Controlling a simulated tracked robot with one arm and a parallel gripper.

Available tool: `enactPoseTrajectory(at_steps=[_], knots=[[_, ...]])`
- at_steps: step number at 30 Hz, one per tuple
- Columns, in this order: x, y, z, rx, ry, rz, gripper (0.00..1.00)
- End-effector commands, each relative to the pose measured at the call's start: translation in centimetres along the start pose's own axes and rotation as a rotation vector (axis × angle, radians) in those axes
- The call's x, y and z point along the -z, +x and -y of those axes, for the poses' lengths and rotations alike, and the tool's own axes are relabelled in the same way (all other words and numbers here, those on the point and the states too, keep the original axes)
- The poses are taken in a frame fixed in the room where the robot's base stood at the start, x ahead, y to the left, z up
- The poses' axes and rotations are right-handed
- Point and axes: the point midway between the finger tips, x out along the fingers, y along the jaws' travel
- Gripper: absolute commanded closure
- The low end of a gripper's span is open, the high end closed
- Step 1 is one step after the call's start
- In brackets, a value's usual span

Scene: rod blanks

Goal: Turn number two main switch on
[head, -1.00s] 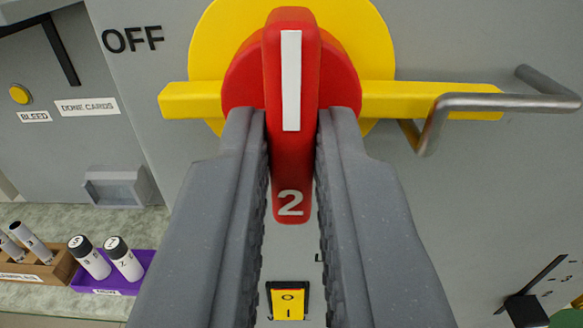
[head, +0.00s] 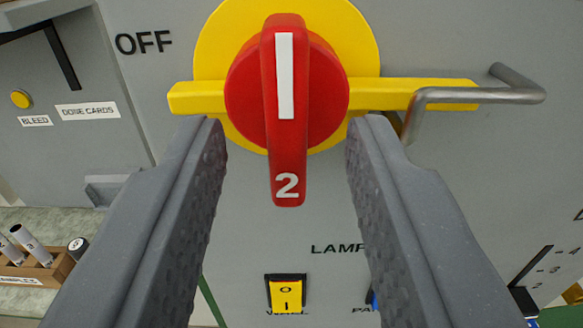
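The red main switch knob (head: 287,155) with a white bar and the number 2 sits on a yellow round plate (head: 215,45) on the grey panel. Its handle stands upright, with the white bar at the top and the 2 at the bottom. The word OFF (head: 143,42) is printed to its upper left. My gripper (head: 284,130) is open, with one finger on each side of the knob. Clear gaps show between the fingers and the handle.
A yellow bar (head: 440,93) crosses behind the knob, and a bent metal rod (head: 480,95) juts out at right. A yellow rocker switch (head: 286,293) is below. At lower left are a rod holder (head: 40,270) and a BLEED button (head: 21,98).

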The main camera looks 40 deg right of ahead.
Motion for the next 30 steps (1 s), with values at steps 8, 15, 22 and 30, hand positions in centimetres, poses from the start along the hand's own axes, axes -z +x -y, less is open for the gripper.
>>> enactPoseTrajectory(at_steps=[8, 15, 22, 30], knots=[[-0.1, -3.1, 0.1, 0.002, 0.003, -0.004, 0.66], [-0.4, -6.4, 0.1, 0.003, 0.003, -0.002, 0.66], [-0.5, -9.5, 0.0, 0.002, 0.003, 0.0, 0.66], [-0.3, -12.0, -0.1, 0.0, 0.002, 0.0, 0.66]])
